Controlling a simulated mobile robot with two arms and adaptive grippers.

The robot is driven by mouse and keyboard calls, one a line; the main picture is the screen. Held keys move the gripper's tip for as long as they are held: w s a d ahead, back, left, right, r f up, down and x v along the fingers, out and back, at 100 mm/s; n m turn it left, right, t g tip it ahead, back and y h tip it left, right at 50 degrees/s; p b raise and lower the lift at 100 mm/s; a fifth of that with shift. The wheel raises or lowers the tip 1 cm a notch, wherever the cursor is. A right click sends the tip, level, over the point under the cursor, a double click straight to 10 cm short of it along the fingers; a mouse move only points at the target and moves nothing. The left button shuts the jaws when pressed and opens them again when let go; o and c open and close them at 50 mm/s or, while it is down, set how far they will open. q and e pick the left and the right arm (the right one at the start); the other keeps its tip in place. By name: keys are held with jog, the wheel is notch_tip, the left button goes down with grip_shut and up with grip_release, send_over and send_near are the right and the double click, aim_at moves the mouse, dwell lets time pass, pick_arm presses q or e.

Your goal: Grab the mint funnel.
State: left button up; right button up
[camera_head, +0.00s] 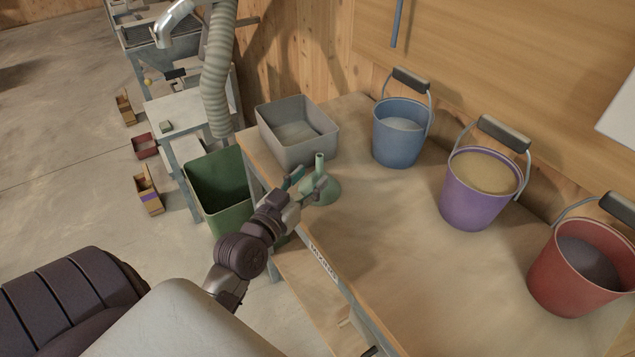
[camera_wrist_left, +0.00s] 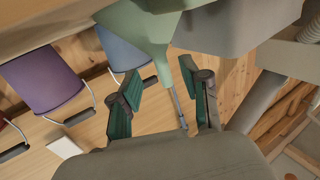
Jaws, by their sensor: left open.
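The mint funnel (camera_head: 325,190) stands wide end down on the workbench near its left edge, spout up, in the head view. In the left wrist view the funnel (camera_wrist_left: 140,30) appears inverted, its wide part at the top and its spout pointing down between the fingers. My left gripper (camera_head: 306,181) is right at the funnel, with its fingers on either side of the spout. In the left wrist view the gripper (camera_wrist_left: 160,72) is open, with gaps beside the spout. My right gripper is in neither view.
A grey bin (camera_head: 300,150) stands close behind the funnel. Blue (camera_head: 400,145), purple (camera_head: 470,210) and red (camera_head: 565,285) buckets line the wall side. A green bin (camera_head: 215,200) is beside the bench. The bench's middle is clear.

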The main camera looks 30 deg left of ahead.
aim_at(317, 168)
pick_arm(q)
jog(key=w, duration=0.4)
jog(key=shift+w+a+r+p, duration=0.1)
jog(key=shift+w+a+p, duration=0.1)
jog(key=shift+w+p, duration=0.2)
grip_shut()
